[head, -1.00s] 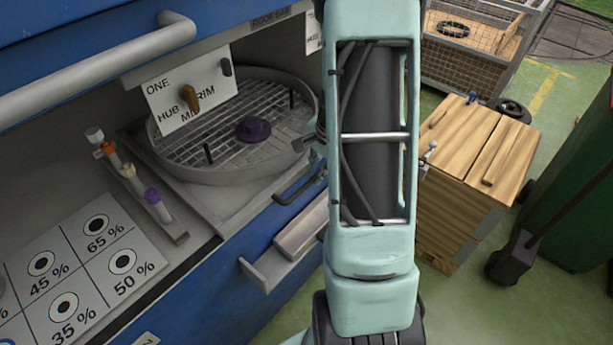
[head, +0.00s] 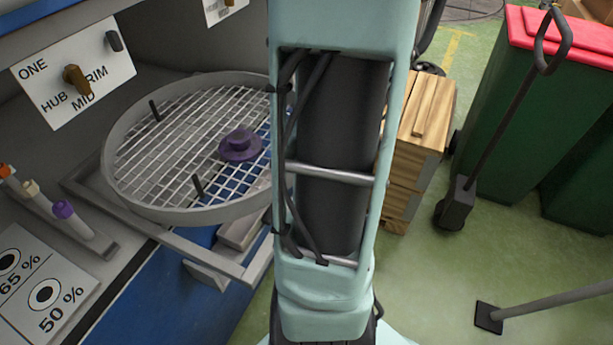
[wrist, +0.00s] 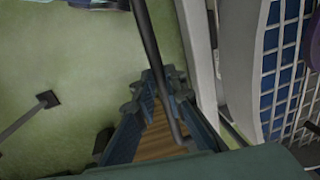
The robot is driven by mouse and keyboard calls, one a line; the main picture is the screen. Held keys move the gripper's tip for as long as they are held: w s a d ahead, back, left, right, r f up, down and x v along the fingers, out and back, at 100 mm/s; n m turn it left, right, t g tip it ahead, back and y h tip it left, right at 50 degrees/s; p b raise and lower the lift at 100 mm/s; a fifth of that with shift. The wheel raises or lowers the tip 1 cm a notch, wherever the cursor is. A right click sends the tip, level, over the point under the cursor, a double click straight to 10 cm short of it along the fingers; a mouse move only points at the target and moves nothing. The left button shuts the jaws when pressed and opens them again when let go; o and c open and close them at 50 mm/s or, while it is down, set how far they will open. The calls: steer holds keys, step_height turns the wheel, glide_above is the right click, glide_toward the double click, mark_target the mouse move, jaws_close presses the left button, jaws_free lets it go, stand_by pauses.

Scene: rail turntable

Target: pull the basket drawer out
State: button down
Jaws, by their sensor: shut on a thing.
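In the wrist view, the wire basket (wrist: 285,60) is at the right, beside the pale drawer edge (wrist: 200,60). My gripper (wrist: 158,85) is shut on the dark bar handle (wrist: 147,35), which runs between its fingers. In the head view, my arm hides the gripper, the handle and the basket's right side.
A sign card (head: 75,70) stands behind the basket at the left. A rack of coloured pegs (head: 65,215) and a percentage board (head: 45,290) lie left of the drawer. Wooden crate (head: 420,130) and green bins (head: 530,110) stand at the right.

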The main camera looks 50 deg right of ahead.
steer(key=shift+s+d+b, duration=0.2)
steer(key=shift+s+d, duration=0.1)
steer(key=shift+s, duration=0.65)
steer(key=shift+s+d+b, duration=0.15)
steer(key=shift+s+d, duration=0.15)
steer(key=shift+s, duration=0.6)
steer(key=c, duration=2)
jaws_free()
steer(key=shift+o, duration=0.2)
steer(key=shift+r, duration=0.1)
step_height(320, 180, up, 12)
steer(key=s, duration=0.2)
steer(key=shift+d+f, duration=0.2)
steer(key=shift+d, duration=0.2)
